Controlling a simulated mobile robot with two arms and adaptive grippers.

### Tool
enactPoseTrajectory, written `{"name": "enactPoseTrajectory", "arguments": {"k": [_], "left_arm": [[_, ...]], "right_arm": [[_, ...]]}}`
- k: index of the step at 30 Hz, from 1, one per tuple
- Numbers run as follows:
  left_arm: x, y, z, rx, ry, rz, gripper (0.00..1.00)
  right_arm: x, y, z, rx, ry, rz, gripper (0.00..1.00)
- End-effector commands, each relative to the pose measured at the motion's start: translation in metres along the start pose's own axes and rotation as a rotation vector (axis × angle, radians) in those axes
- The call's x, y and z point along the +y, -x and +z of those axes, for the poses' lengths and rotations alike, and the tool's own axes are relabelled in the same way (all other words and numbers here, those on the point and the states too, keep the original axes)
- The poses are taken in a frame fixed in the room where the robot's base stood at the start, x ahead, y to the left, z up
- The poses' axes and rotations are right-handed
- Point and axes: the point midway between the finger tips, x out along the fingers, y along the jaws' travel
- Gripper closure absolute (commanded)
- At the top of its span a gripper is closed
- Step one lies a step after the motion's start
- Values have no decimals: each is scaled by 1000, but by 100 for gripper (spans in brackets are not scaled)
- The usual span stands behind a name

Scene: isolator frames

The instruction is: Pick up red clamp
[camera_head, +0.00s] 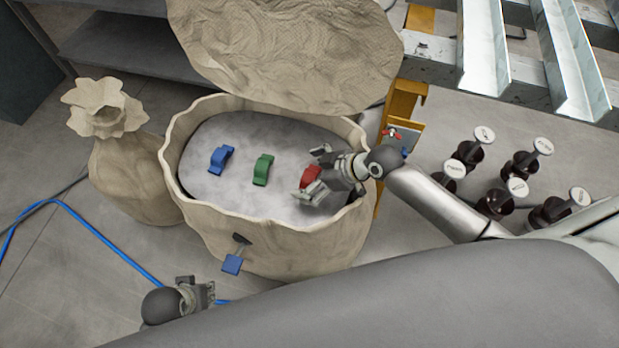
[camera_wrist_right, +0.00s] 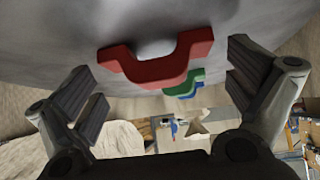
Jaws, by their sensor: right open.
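The red clamp (camera_head: 310,176) lies on the grey surface inside the large beige sack, at the right of a row of clamps. In the right wrist view the red clamp (camera_wrist_right: 158,66) shows large, ahead of and between the fingers. My right gripper (camera_head: 312,172) is at the red clamp, its fingers open on either side and partly hiding it. The open fingers (camera_wrist_right: 165,95) also show in the wrist view, apart from the clamp. My left gripper (camera_head: 208,296) is at the lower left, outside the sack; its finger state is unclear.
A green clamp (camera_head: 263,169) and a blue clamp (camera_head: 221,159) lie left of the red one. The sack's raised rim (camera_head: 172,165) surrounds them. A smaller tied sack (camera_head: 135,170) stands left. Several dark-based, white-topped objects (camera_head: 500,196) and a metal rack (camera_head: 480,50) are at right.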

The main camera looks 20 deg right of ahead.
Motion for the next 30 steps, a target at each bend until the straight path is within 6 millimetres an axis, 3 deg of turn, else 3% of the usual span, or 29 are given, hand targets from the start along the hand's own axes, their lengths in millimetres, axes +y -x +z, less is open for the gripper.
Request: {"name": "enactPoseTrajectory", "arguments": {"k": [3, 15, 30], "left_arm": [[0, 0, 0, -1, 0, 0, 68], [0, 0, 0, 0, 0, 0, 68], [0, -7, 3, -2, -1, 0, 68]], "right_arm": [[0, 0, 0, 0, 0, 0, 1], [0, 0, 0, 0, -1, 0, 52], [1, 10, -10, 3, 1, 1, 52]]}}
